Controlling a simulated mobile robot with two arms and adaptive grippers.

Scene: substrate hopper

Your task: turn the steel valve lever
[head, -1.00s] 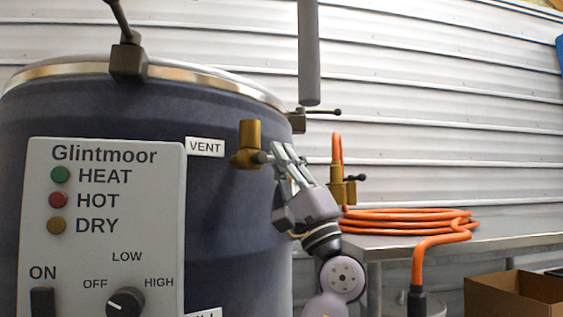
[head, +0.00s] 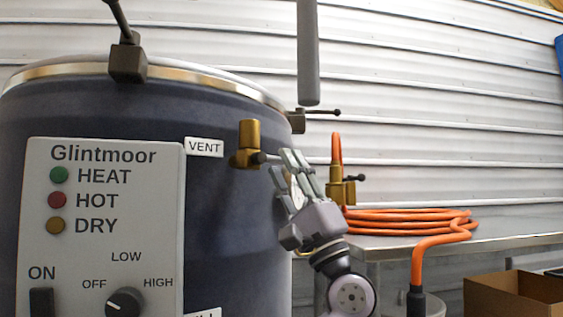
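A second brass valve (head: 336,191), with a small dark lever (head: 354,178), is right of the gripper on the orange hose.
The drum (head: 236,230) carries a control panel (head: 100,250) at left. A grey vertical pipe (head: 308,60) hangs above the gripper. A coiled orange hose (head: 410,222) lies on a metal table (head: 510,230) at right. A cardboard box (head: 510,297) stands below.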

